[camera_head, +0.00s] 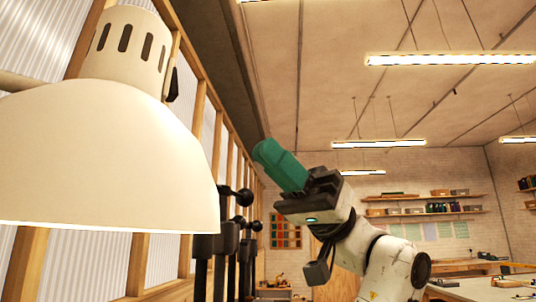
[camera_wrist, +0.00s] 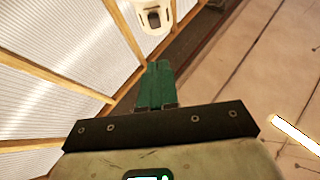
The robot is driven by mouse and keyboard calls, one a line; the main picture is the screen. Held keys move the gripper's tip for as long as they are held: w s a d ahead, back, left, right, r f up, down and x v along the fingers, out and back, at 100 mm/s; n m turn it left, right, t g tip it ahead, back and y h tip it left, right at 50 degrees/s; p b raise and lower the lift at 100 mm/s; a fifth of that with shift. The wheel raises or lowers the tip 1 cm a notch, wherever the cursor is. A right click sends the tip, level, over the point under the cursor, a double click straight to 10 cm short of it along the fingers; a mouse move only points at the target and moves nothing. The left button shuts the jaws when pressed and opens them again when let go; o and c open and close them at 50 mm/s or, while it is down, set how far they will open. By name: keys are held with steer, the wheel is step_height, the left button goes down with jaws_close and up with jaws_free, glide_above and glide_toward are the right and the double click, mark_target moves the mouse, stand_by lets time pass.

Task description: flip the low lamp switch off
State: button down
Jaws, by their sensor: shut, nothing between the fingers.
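A large cream lamp (camera_head: 100,150) with a domed shade and a slotted cap fills the left of the head view. Its lower rim looks bright. A small dark switch (camera_head: 172,84) sits on the right side of the cap. My gripper (camera_head: 265,150) is right of the lamp, apart from it, with its green fingers shut and empty, pointing up and left. In the wrist view the shut fingers (camera_wrist: 159,68) point toward the pale lamp cap (camera_wrist: 152,14) at the top edge, with a gap between. The switch's position, on or off, is too small to tell.
Dark upright posts with round knobs (camera_head: 245,197) stand behind the shade's right edge. A timber-framed translucent wall (camera_head: 215,130) runs behind the lamp. Shelves (camera_head: 425,205) and a workbench (camera_head: 480,285) are far off at right. The air between my gripper and the cap looks clear.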

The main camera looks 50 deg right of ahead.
mark_target(178, 88)
steer(key=shift+w+a+r+p, duration=0.35)
steer(key=shift+a+r+p, duration=0.2)
steer(key=shift+a, duration=1)
steer(key=shift+w+a+r+p, duration=0.3)
steer(key=shift+a+r+p, duration=0.15)
steer(key=shift+a, duration=1.15)
steer(key=shift+w+a+r+p, duration=0.4)
steer(key=shift+a+p, duration=0.2)
steer(key=shift+a, duration=0.95)
